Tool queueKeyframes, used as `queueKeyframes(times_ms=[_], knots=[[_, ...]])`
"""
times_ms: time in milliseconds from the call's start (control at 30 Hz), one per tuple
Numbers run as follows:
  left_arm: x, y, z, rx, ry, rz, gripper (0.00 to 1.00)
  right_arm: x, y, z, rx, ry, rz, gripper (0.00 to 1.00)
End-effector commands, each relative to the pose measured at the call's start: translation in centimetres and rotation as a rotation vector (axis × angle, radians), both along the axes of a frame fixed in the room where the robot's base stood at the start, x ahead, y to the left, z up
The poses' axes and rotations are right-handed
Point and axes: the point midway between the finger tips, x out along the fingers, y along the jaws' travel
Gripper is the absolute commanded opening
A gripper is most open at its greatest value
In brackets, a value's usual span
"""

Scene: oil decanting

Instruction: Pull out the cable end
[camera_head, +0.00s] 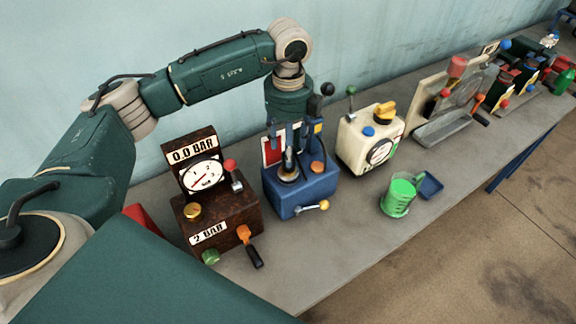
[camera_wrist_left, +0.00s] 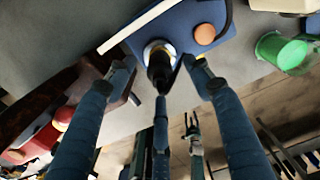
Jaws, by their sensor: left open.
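The cable end (camera_wrist_left: 158,68) is a dark plug standing in a ringed socket on top of the blue box (camera_head: 312,190). My left gripper (camera_head: 290,146) is above this box, pointing down, with its fingers apart. In the left wrist view, the left gripper's fingertips (camera_wrist_left: 160,71) lie on either side of the plug, with visible gaps, and do not appear to grip it. In the head view the fingers partly hide the plug. I cannot recognise my right gripper in either view.
A brown gauge box (camera_head: 218,215) stands left of the blue box, and a cream gauge box (camera_head: 369,140) stands right of it. A green cup (camera_head: 398,197) is near the front edge. Grey table (camera_head: 340,240) is bare in front. More devices stand farther right.

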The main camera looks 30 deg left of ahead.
Motion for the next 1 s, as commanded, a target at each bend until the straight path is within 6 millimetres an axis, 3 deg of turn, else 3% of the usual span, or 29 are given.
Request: queueKeyframes(times_ms=[200, 400, 1000], knots=[[-0.1, 0.0, -3.8, 0.001, 0.002, 0.0, 0.52, 0.0, 0.8, -2.6, 0.008, 0.001, -0.003, 0.46], [0.0, 0.0, -6.2, 0.0, 0.001, 0.0, 0.52, -1.1, 0.9, -4.5, 0.009, 0.017, -0.004, 0.46], [0.0, 0.0, -6.7, 0.0, 0.001, 0.0, 0.52, -1.3, 0.1, -4.8, 0.001, 0.019, 0.0, 0.46]])
